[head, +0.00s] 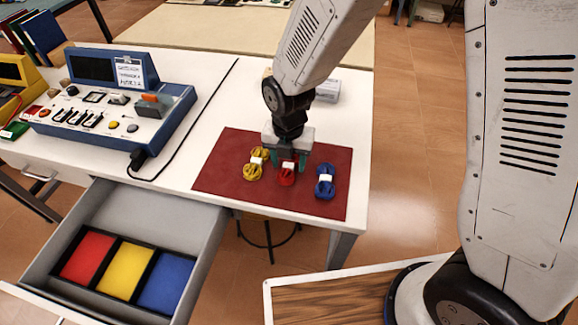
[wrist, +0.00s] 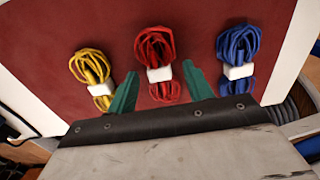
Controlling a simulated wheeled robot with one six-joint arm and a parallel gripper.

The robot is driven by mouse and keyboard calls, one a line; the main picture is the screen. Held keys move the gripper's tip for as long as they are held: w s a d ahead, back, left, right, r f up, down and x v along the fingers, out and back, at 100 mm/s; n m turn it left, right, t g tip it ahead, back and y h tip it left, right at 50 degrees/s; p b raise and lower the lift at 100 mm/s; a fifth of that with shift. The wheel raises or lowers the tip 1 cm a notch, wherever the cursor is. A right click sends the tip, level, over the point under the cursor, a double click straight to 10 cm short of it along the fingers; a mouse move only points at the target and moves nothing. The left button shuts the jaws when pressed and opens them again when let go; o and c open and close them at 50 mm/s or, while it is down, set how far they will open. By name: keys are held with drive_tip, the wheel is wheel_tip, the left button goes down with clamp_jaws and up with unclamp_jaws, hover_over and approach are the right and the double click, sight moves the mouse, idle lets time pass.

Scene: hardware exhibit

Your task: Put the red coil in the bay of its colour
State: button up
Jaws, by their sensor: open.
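The red coil (head: 287,175) lies on a dark red mat (head: 222,172) between a yellow coil (head: 254,166) and a blue coil (head: 325,183). My gripper (head: 288,162) is open above the red coil, with its teal fingers on either side of it. In the wrist view the red coil (wrist: 157,58) with its white band sits between the two fingertips (wrist: 160,82); whether they touch it I cannot tell. The open drawer holds a tray with a red bay (head: 87,255), a yellow bay (head: 125,270) and a blue bay (head: 165,282), all empty.
The yellow coil (wrist: 90,66) and blue coil (wrist: 238,50) lie close beside the fingers. A blue instrument box (head: 110,105) with a black cable stands at the left of the white table (head: 205,130). The open drawer (head: 200,222) juts out below the table's front edge.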

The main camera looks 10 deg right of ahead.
drive_tip(key=shift+f, duration=0.2)
clamp_jaws()
